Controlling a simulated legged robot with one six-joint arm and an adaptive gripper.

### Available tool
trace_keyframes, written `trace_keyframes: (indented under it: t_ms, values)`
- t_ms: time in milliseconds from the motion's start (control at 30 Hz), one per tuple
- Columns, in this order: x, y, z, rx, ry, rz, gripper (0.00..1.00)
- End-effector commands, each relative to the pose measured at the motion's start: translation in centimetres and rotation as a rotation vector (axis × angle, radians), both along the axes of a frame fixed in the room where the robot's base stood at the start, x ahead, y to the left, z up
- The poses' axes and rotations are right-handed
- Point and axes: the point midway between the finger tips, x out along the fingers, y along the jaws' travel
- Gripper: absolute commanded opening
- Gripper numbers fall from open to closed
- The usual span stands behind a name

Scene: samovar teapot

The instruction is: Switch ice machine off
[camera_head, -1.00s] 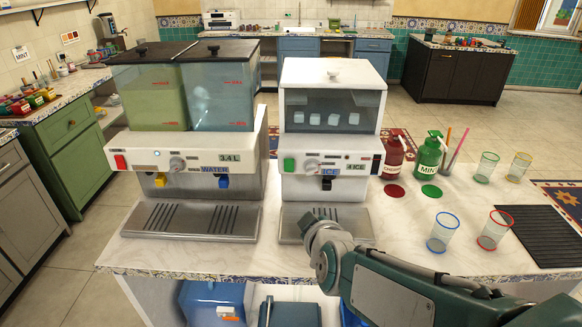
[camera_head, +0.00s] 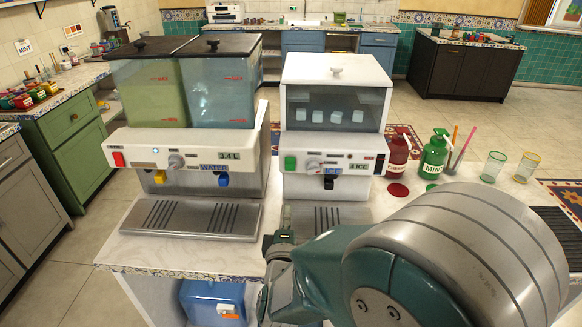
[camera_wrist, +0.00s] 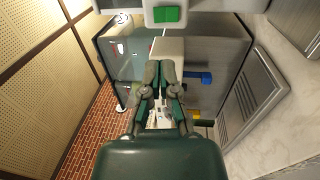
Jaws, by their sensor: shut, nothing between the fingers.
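The ice machine (camera_head: 332,155) is the white dispenser on the counter, with a clear bin of ice cubes on top. A green switch (camera_head: 290,164) is at the left of its front panel, beside a round knob (camera_head: 312,167). The green switch also shows at the top edge of the wrist view (camera_wrist: 166,14), on a white panel. My gripper (camera_head: 286,212) is low in front of the machine's left side, below the switch and partly hidden by my arm. In the wrist view my gripper (camera_wrist: 160,70) has its fingers together and empty, apart from the switch.
The water dispenser (camera_head: 185,160) stands close on the left, with a red switch (camera_head: 118,159) and a blue tap (camera_head: 223,180). Red (camera_head: 397,154) and green (camera_head: 433,156) syrup bottles and glasses stand on the right. My arm hides much of the counter's right front.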

Motion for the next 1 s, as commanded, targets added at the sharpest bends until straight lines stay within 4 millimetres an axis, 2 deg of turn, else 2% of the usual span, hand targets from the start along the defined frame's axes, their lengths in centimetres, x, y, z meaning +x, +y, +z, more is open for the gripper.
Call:
trace_keyframes:
  t_ms: [233, 367, 1000]
  values:
    - [0.1, 0.0, 0.0, 0.002, 0.001, 0.001, 0.0]
    - [0.9, 0.0, 0.1, 0.003, 0.001, 0.0, 0.0]
    - [12.1, -0.5, 1.5, 0.003, 0.001, -0.001, 0.0]
